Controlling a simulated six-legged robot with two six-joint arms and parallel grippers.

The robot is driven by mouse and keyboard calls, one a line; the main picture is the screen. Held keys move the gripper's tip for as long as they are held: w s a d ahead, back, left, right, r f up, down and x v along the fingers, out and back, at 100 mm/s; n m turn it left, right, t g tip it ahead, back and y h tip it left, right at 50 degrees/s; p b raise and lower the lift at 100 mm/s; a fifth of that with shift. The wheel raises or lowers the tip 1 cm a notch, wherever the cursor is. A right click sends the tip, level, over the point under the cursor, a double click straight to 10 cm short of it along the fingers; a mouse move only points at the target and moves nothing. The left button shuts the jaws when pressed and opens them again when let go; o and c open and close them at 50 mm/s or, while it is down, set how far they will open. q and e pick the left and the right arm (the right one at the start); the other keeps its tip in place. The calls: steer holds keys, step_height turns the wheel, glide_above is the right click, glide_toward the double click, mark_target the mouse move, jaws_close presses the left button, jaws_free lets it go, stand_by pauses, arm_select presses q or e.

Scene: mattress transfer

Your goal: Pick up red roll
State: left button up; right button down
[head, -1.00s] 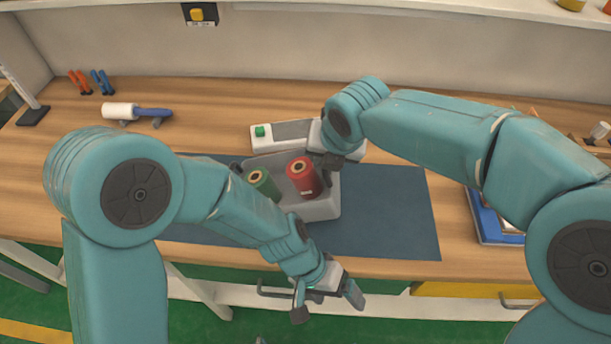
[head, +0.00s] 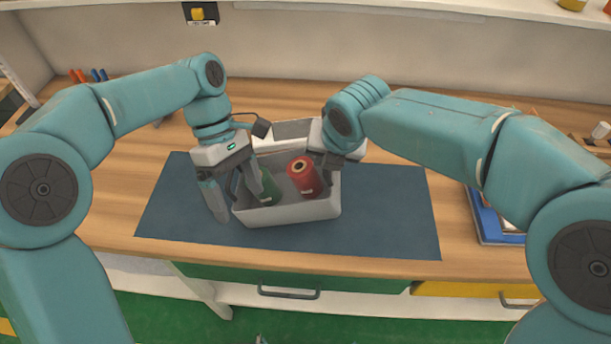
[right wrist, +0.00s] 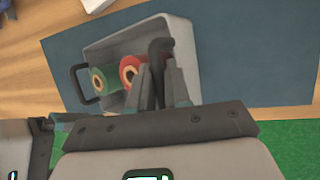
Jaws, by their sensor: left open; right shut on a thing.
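The red roll (head: 304,177) stands tilted inside a light grey bin (head: 290,213), on the bin's right side. It also shows in the right wrist view (right wrist: 129,70), partly hidden by my right gripper's finger. My right gripper (right wrist: 160,88) is shut on the bin's dark right handle (right wrist: 159,55), beside the red roll and not on it. My left gripper (head: 238,197) is open at the bin's left side, one finger outside the wall and one by the green roll (head: 267,184). The bin's left handle (right wrist: 82,84) shows in the right wrist view.
The bin sits on a dark blue mat (head: 385,215) on the wooden bench. A white device (head: 270,142) stands just behind the bin. A blue tray (head: 492,222) lies to the right. The mat is clear right of the bin.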

mark_target(301, 165)
arm_select(q)
steer(key=w+d+r+n+t+h, duration=0.2)
steer(key=w+d+r+n+t, duration=0.25)
steer(key=w+d+n, duration=0.4)
steer(key=shift+m+t, duration=0.45)
steer(key=shift+m, duration=0.2)
steer(key=f, duration=0.1)
steer(key=w+f, duration=0.1)
steer(key=f, duration=0.1)
steer(key=d+f, duration=0.1)
steer(key=f, duration=0.1)
steer(key=shift+w+f, duration=0.25)
steer(key=shift+w, duration=0.05)
steer(key=x, duration=0.6)
steer(key=shift+a+f, duration=0.1)
steer(key=shift+f, duration=0.1)
steer(key=c, duration=1.2)
steer(key=shift+c, duration=0.2)
steer(key=shift+r, duration=0.15)
